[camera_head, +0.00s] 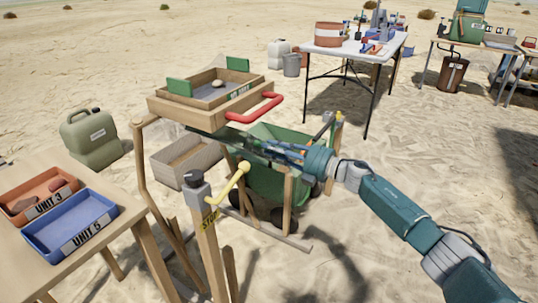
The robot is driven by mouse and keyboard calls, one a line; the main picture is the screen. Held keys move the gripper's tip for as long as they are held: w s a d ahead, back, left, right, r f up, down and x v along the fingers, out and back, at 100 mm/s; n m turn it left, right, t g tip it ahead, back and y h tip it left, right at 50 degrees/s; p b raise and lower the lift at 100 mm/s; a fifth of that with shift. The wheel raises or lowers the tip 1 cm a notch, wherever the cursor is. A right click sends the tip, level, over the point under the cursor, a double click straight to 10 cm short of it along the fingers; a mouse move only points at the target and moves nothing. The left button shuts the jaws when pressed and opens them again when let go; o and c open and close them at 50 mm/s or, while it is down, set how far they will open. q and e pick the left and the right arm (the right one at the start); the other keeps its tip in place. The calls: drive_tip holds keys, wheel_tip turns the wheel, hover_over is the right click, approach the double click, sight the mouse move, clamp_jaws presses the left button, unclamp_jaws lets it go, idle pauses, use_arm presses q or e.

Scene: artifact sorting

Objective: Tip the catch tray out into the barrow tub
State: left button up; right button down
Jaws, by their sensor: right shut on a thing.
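My right gripper (272,148) reaches in from the right, below the wooden sifting screen. It is shut on the edge of a dark, flat catch tray (235,138). Most of the tray is hidden under the screen, and its contents do not show. The tray looks roughly level. The green barrow tub (285,180) stands just beyond and below the gripper, partly covered by my arm and the wooden stand. My left gripper is not in view.
The screen (178,108) has a red handle (252,110) and a stone inside. A post with a yellow lever (228,184) stands in front. A grey crate (165,165) lies left of the barrow. A table (110,245) with orange and blue trays is front left. Sand is open at right.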

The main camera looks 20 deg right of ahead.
drive_tip(key=shift+w+d+r+m+p, duration=0.2)
drive_tip(key=shift+w+d+r+m, duration=0.15)
drive_tip(key=shift+d+r, duration=0.3)
drive_tip(key=shift+w+d+r+m+p, duration=0.25)
drive_tip(key=shift+w+d+r, duration=0.2)
drive_tip(key=shift+d+r, duration=0.15)
drive_tip(key=shift+r, duration=0.1)
drive_tip(key=c, duration=1.6)
unclamp_jaws()
drive_tip(key=shift+c, duration=0.2)
drive_tip(key=shift+f, duration=0.25)
drive_tip(key=shift+s, duration=0.15)
drive_tip(key=v, duration=1.1)
drive_tip(key=shift+s+d, duration=0.3)
